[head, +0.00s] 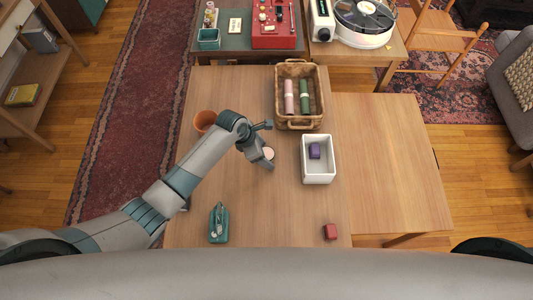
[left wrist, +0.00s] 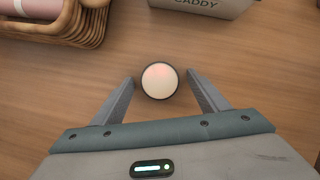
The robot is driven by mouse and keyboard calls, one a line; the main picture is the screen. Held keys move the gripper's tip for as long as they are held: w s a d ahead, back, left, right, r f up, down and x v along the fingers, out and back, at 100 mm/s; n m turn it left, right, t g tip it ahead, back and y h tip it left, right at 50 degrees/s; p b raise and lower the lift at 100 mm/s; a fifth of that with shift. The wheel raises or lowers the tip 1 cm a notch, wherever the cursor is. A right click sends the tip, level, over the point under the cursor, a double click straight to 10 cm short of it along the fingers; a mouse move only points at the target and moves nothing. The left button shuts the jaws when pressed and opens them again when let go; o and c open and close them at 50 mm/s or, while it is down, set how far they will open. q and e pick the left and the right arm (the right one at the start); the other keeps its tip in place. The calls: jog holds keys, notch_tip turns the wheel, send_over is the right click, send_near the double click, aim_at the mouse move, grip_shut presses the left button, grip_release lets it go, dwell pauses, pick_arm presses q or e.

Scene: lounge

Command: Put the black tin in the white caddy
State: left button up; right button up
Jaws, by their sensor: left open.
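The black tin (left wrist: 160,80) is round, with a dark rim and a pale, pinkish top. It stands on the wooden table, and its top also shows in the head view (head: 268,153). My left gripper (head: 264,155) is low over the table at the tin. In the left wrist view, the open fingers (left wrist: 160,84) are on either side of the tin, with gaps visible on both sides. The white caddy (head: 318,180) is right of the gripper with a purple block (head: 315,150) inside. Its lettered wall (left wrist: 205,7) shows at the top of the wrist view. My right gripper is out of view.
A wicker basket (head: 299,124) with pink and green rolls stands behind the caddy. A terracotta pot (head: 204,121) is left of my gripper. A teal holder (head: 219,226) and a red block (head: 330,231) are near the front edge. The table's right part is clear.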

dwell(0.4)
pick_arm(q)
jog(key=c, duration=1.3)
jog(key=shift+r, duration=0.1)
jog(key=shift+r, duration=0.4)
notch_tip(320, 180, up, 3)
jog(key=shift+r+b, duration=0.1)
jog(key=shift+b, duration=0.5)
notch_tip(320, 180, up, 6)
jog(key=b, duration=0.3)
send_over(303, 143)
jog(key=a, duration=0.2)
jog(key=shift+s+d+r, duration=0.3)
jog(key=shift+d+r, duration=0.1)
jog(key=shift+r, duration=0.05)
